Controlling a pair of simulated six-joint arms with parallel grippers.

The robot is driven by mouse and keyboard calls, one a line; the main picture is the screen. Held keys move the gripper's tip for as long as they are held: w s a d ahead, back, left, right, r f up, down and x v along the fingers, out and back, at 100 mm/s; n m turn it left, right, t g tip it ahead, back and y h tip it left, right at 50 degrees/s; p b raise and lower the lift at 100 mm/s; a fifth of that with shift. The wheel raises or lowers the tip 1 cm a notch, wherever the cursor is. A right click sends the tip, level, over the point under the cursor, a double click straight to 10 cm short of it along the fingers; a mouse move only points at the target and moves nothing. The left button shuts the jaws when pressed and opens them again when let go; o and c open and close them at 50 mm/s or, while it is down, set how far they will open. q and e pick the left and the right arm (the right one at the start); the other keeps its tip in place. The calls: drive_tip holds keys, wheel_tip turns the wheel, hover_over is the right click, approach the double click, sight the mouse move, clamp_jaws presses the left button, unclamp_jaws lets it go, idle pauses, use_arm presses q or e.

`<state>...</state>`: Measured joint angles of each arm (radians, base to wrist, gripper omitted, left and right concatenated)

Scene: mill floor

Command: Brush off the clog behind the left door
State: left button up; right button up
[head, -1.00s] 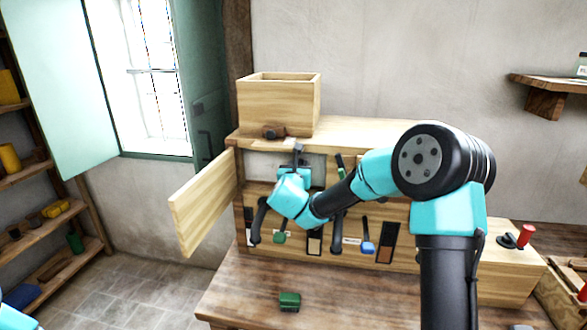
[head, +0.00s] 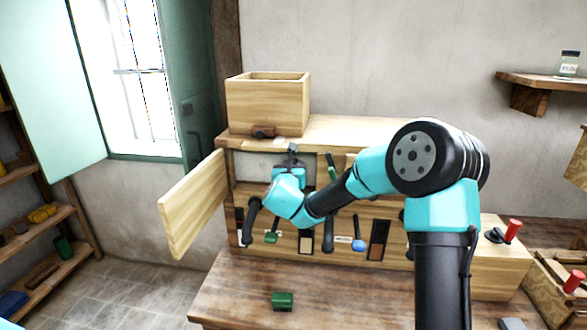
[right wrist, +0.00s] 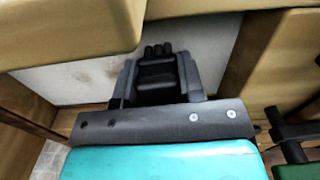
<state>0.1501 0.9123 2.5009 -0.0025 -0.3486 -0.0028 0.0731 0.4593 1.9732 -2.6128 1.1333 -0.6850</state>
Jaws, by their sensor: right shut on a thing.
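The left door (head: 195,204) of the wooden machine stands swung open to the left. Behind it is an opening with a pale back wall (head: 262,160), which also shows in the right wrist view (right wrist: 75,80) with faint brown specks. My right gripper (head: 291,158) is at this opening, its fingers pointing inward. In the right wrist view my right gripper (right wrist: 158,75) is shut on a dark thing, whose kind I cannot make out. I cannot pick out a clog; the gripper hides part of the opening. My left gripper is out of view.
A wooden hopper box (head: 267,104) stands on top of the machine. Handles and small windows line its front below the opening. A small green block (head: 282,301) lies on the table (head: 240,290). A red-knobbed lever (head: 512,230) is at the right.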

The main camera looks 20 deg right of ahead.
sight(254, 160)
drive_tip(key=shift+w+a, duration=0.95)
drive_tip(key=shift+a, duration=0.25)
drive_tip(key=shift+c, duration=0.4)
drive_tip(key=shift+w+a, duration=0.45)
drive_tip(key=shift+a, duration=0.35)
drive_tip(key=shift+w+a, duration=0.45)
drive_tip(key=shift+a, duration=0.3)
drive_tip(key=shift+w+a, duration=1.05)
drive_tip(key=shift+a, duration=0.25)
drive_tip(key=shift+w+a, duration=0.45)
drive_tip(key=shift+a, duration=0.35)
drive_tip(key=shift+w+a, duration=0.45)
drive_tip(key=shift+a, duration=0.3)
